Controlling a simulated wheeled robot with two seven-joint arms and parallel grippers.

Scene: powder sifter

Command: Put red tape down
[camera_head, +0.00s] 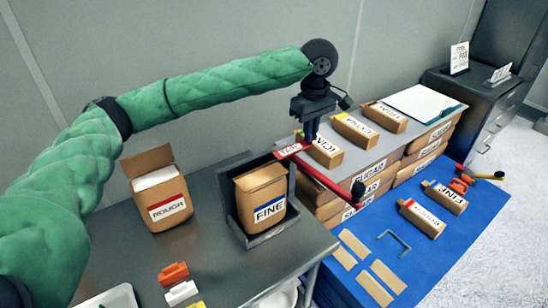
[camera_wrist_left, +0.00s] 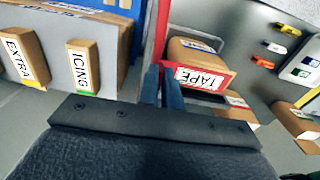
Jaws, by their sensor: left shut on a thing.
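The tape is held in the air, clear of the blue surface. My right gripper is not in view.
An open FINE box (camera_head: 262,196) stands in a dark holder beside an open ROUGH box (camera_head: 160,188). An ICING box (camera_head: 322,151) sits close behind the gripper. The blue mat (camera_head: 400,262) holds small boxes, brown strips and a yellow tool (camera_head: 482,175), with bare room between.

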